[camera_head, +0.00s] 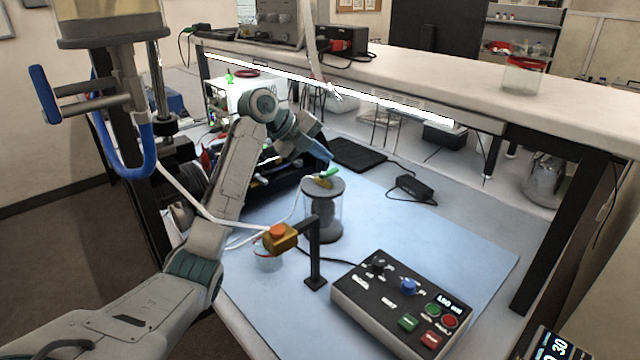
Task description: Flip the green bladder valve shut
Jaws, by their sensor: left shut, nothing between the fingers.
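The green bladder valve (330,171) is a small green lever on a brass fitting on top of the sealed cylinder (322,212). The cylinder is clear-walled with grey end caps and stands upright on the blue mat (450,240). My left gripper (326,157) is shut and empty, its blue tips pointing down just above the green lever. I cannot tell whether the tips touch it. My right gripper is not in view.
An orange-topped yellow valve block (281,237) on a black post stands in front of the cylinder. A control box (402,305) with knobs and buttons sits to the right. A black adapter (411,189) lies behind. White tubing runs on the left. The mat's right side is clear.

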